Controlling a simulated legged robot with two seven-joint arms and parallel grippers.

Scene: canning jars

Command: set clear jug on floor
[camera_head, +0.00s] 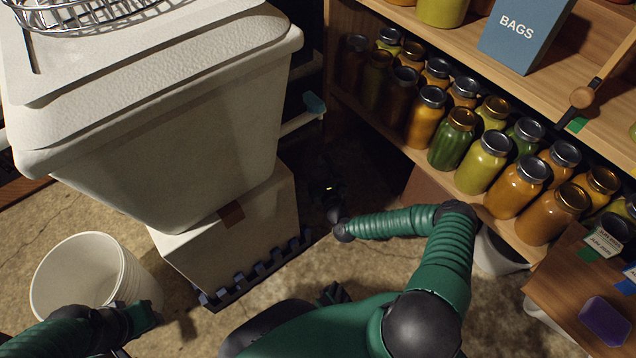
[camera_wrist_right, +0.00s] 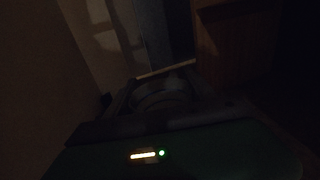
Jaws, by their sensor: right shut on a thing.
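My right arm reaches into the dark gap between the white bin and the jar shelf. My right gripper (camera_head: 328,200) is low in that shadow, barely visible. In the right wrist view, a dim round, ribbed shape, which I take to be the clear jug (camera_wrist_right: 160,95), sits between the fingers, and the gripper is shut on it. The head view does not show the jug clearly, and I cannot tell whether it touches the floor (camera_head: 375,275). My left gripper (camera_head: 138,318) is at the lower left beside a white bucket; its jaws are unclear.
A large white bin (camera_head: 150,110) stands on a white box (camera_head: 235,235), left of the gap. A wooden shelf (camera_head: 410,150) holds several filled jars on the right. The white bucket (camera_head: 75,265) stands at left. A small table (camera_head: 560,285) is at lower right.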

